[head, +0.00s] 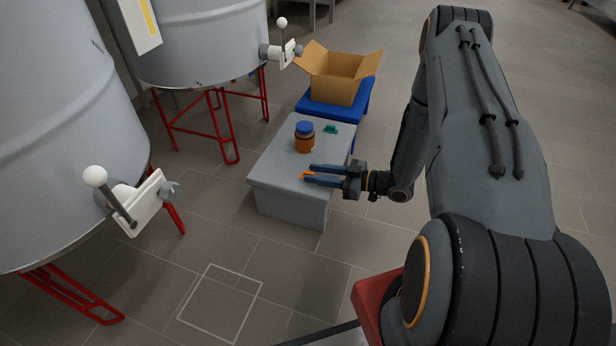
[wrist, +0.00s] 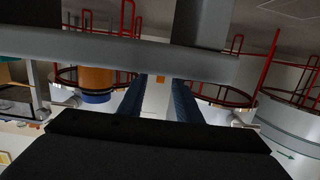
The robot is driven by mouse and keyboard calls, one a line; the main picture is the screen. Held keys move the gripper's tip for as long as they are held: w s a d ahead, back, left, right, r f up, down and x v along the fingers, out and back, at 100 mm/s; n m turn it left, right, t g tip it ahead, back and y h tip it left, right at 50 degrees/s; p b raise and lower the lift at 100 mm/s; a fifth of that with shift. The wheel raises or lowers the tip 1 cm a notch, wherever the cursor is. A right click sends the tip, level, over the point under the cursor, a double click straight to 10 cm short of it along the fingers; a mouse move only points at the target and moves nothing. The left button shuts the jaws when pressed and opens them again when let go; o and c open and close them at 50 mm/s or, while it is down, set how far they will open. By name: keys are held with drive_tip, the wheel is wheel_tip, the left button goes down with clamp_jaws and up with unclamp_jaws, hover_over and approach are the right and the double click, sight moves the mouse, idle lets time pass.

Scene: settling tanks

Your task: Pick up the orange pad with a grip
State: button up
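The orange pad (head: 306,175) is a small flat piece at the front right part of the grey table's top. My gripper (head: 307,173) reaches in from the right, low over the table. Its two dark blue fingers are apart, with the pad showing between their tips; I cannot tell whether either finger touches it. In the wrist view the fingers (wrist: 158,95) stand apart with a pale gap between them. A small orange patch (wrist: 160,77) shows near their tips there, and the rest of the pad is hidden.
An orange jar with a blue lid (head: 304,138) and a small teal item (head: 331,129) stand behind on the grey table (head: 275,165). Beyond is an open cardboard box (head: 336,88) on a blue stand (head: 345,112). Grey tanks (head: 55,130) with valves fill the left.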

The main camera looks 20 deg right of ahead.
sight(298, 175)
drive_tip(key=b+x, duration=0.3)
drive_tip(key=x, duration=0.3)
drive_tip(key=shift+w+a, duration=0.15)
drive_tip(key=shift+a, duration=0.1)
clamp_jaws()
